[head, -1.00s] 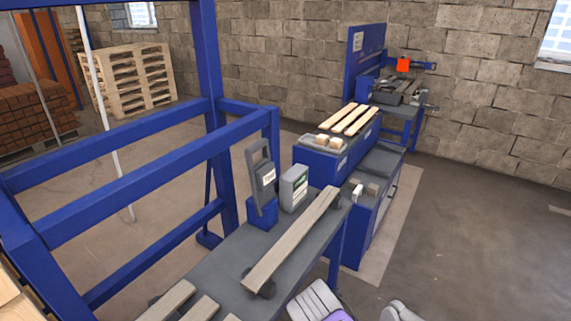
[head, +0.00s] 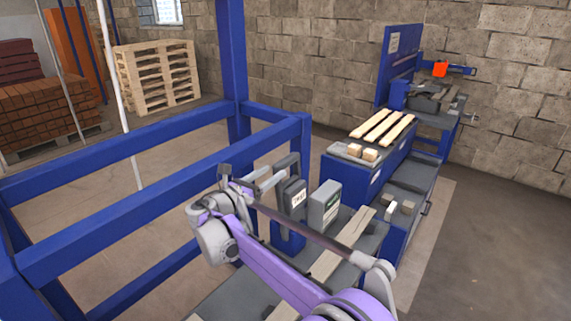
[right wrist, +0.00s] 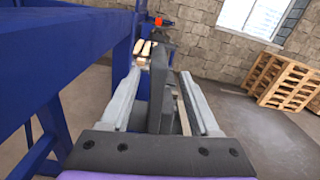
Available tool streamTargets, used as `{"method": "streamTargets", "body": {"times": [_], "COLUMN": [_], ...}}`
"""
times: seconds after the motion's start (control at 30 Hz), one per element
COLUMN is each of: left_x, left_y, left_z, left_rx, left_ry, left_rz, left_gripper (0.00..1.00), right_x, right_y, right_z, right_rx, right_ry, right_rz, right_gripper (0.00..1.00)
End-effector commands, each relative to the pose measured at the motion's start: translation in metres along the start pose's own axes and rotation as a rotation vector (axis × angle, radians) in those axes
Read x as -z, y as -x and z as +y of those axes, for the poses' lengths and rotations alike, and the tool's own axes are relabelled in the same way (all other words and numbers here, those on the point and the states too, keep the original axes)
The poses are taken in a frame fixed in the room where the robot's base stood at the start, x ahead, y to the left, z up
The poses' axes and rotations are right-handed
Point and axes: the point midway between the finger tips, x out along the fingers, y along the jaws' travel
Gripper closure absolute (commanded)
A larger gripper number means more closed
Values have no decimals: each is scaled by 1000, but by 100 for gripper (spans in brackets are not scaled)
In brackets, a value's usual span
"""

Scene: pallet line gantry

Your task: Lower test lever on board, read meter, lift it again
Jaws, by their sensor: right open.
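The test lever (head: 298,196), a dark grey loop handle with a white TEST label, stands upright on its blue base (head: 287,238) at the bench's left edge. In the right wrist view the dark lever (right wrist: 164,104) rises between the fingers of my right gripper (right wrist: 160,73), which is open; light shows beside the lever, and contact cannot be told. The same gripper (head: 262,179) is beside the lever's upper part in the head view. The grey meter (head: 325,205) stands just right of the lever; its reading is too small to make out. The wooden board (head: 346,244) lies behind my arm, partly hidden. My left gripper is out of view.
Blue gantry beams (head: 150,190) run close on the left. A blue bench with pale slats (head: 384,128) and a machine with an orange-red part (head: 440,69) stand beyond. Pallets (head: 156,78) and bricks (head: 50,103) are at the back left. Floor at right is clear.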

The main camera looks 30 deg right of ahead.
Motion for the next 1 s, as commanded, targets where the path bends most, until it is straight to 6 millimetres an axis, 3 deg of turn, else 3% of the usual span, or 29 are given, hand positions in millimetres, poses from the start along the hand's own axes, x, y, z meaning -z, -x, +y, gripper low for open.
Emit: {"method": "streamTargets", "body": {"times": [0.1, 0.33, 0.77, 1.0], "left_x": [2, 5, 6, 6], "left_y": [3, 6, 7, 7], "left_z": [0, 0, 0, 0], "left_rx": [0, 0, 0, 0], "left_ry": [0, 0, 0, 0], "left_rz": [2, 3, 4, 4], "left_gripper": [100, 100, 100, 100], "right_x": [-1, 0, 0, 0], "right_y": [-26, -61, -72, -72], "right_z": [-1, -1, 0, 0], "right_rx": [5, 3, 0, 0], "right_ry": [-1, -2, -3, -3], "right_rz": [1, 1, 2, 2], "right_gripper": [38, 38, 38, 77]}}
